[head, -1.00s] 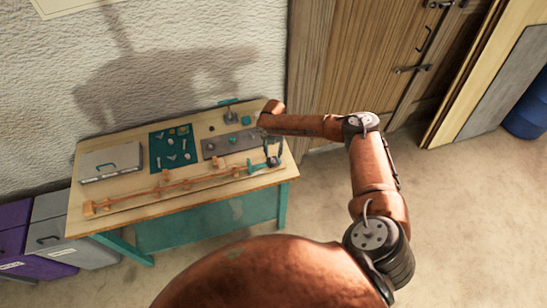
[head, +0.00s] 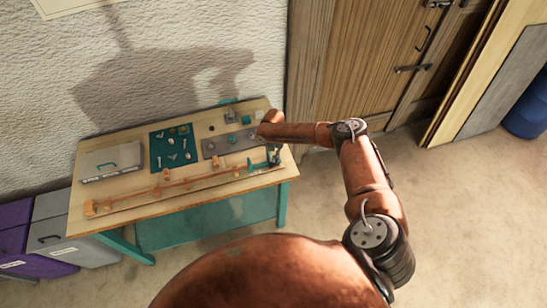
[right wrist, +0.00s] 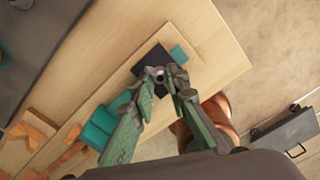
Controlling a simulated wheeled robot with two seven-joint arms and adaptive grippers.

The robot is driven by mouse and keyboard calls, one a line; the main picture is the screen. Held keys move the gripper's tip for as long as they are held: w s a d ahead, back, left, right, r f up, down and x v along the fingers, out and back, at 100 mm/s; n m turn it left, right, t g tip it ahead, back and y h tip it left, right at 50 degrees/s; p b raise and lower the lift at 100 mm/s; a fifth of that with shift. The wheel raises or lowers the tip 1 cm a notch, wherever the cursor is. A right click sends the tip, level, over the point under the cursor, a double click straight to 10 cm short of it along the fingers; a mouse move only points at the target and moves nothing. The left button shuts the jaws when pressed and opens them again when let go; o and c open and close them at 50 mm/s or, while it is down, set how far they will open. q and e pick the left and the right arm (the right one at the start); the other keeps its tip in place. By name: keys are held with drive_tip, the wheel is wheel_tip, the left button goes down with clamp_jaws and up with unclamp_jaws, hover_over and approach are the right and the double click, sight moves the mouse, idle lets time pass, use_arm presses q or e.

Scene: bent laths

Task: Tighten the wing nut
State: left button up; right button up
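My right gripper (head: 274,153) is at the right end of the workbench, over the end of the long bent lath (head: 190,182). In the right wrist view its two green fingers (right wrist: 166,92) are apart and point at a dark block (right wrist: 150,60). A small round, light-centred piece, perhaps the bolt end or wing nut (right wrist: 160,73), shows between the fingertips. Its wings cannot be made out, and I cannot tell whether a finger touches it. Teal blocks (right wrist: 103,126) sit beside the fingers. My left gripper is not in view.
The workbench (head: 130,142) carries a grey case (head: 112,160), a teal mat (head: 158,146) with several small parts, and a grey plate (head: 215,147). Wooden blocks (head: 90,208) line the lath. Open floor lies right of the bench, before a wooden door (head: 365,60).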

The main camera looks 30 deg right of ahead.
clamp_jaws()
drive_tip(key=shift+d, duration=0.2)
drive_tip(key=shift+a, duration=0.15)
drive_tip(key=shift+m, duration=0.4)
drive_tip(key=m, duration=0.3)
drive_tip(key=m+p, duration=0.1)
drive_tip(key=m, duration=0.4)
drive_tip(key=m+p, duration=0.2)
drive_tip(key=m, duration=0.3)
drive_tip(key=shift+s+m, duration=0.1)
drive_tip(key=shift+m, duration=0.3)
drive_tip(key=m+p, duration=0.2)
drive_tip(key=m, duration=0.3)
drive_tip(key=shift+m, duration=0.4)
